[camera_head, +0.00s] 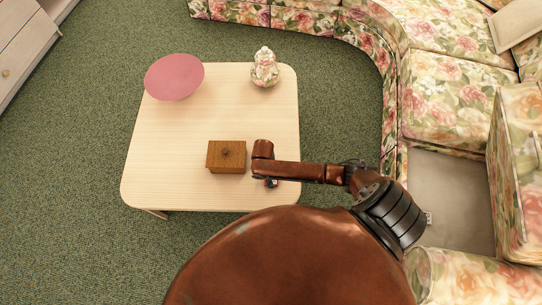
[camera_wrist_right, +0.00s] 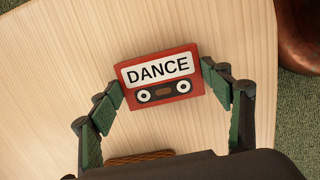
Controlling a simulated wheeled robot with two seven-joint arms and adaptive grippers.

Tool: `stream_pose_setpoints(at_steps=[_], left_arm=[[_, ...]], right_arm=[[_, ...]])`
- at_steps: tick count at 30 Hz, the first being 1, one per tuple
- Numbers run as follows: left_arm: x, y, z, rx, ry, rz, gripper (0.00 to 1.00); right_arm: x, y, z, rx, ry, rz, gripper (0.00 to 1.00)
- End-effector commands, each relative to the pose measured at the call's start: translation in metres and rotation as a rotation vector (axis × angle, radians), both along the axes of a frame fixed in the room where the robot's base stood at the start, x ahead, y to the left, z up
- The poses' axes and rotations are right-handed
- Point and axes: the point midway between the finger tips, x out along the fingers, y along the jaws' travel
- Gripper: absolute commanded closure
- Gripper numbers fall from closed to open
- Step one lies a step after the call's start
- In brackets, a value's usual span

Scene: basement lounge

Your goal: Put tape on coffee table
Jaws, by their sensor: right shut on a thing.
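A red cassette tape (camera_wrist_right: 188,90) with a white label reading "DANCE" shows in the right wrist view. My right gripper (camera_wrist_right: 163,80) has its two green-padded fingers closed on the tape's left and right ends. The pale wooden coffee table (camera_head: 200,115) lies beneath the tape, and its surface (camera_wrist_right: 60,60) fills most of the wrist view. I cannot tell whether the tape touches the tabletop. In the head view my right arm hides most of the gripper and the tape. My left gripper is not in view.
A brown wooden box (camera_head: 227,156) sits on the table just left of my right wrist. A pink round plate or bowl (camera_head: 174,77) and a floral lidded jar (camera_head: 265,68) stand toward the table's far side. A floral sofa (camera_head: 440,70) curves around the right.

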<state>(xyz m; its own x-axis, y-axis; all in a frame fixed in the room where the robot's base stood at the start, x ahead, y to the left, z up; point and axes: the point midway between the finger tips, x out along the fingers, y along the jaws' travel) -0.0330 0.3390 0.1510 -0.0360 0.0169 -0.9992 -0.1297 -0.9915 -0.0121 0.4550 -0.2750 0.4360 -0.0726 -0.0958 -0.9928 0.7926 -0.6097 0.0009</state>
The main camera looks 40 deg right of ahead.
Motion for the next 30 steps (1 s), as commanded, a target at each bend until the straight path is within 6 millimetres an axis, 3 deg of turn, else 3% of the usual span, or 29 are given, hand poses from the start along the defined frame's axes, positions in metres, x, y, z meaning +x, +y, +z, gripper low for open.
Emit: stream_pose_setpoints(at_steps=[2,3,9,20,23,30], left_arm=[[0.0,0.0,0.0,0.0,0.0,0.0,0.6],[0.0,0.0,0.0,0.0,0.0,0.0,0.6],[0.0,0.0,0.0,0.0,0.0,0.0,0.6],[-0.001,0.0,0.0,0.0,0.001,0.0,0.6],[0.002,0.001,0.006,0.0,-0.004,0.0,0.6],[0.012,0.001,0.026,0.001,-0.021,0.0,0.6]], right_arm=[[0.0,0.0,-0.003,-0.001,0.001,0.0,0.53],[0.0,0.0,-0.002,-0.001,0.001,0.0,0.25],[0.0,0.0,-0.002,-0.001,0.001,0.0,0.12],[0.0,0.0,0.001,0.0,0.0,0.001,0.11],[0.001,0.001,0.014,0.0,-0.002,0.0,0.11],[0.006,0.006,0.065,0.001,-0.005,0.001,0.11]])
